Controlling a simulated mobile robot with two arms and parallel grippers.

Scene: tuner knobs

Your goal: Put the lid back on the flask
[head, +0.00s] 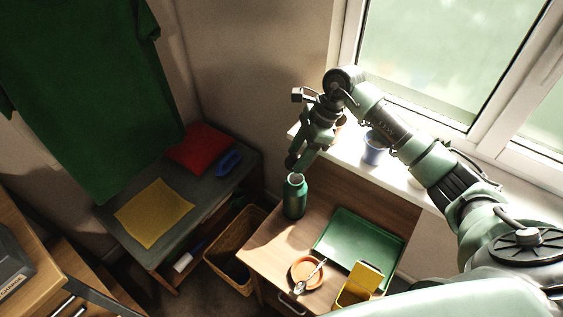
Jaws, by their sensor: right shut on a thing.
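The green flask (294,200) stands upright on the wooden desk, near its back left corner. Its top is uncovered and shows a pale rim. My right gripper (297,161) points down just above the flask, a little to the left of and behind its mouth. It is shut on a small dark thing at its tips that looks like the lid (291,161), mostly hidden by the fingers. The lid appears apart from the flask's mouth. My left gripper is not in view.
On the desk are a green tray (358,247), a terracotta saucer (306,272) with a spoon, and a yellow box (362,284). A blue cup (374,148) stands on the windowsill behind. A wicker basket (228,262) stands left of the desk.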

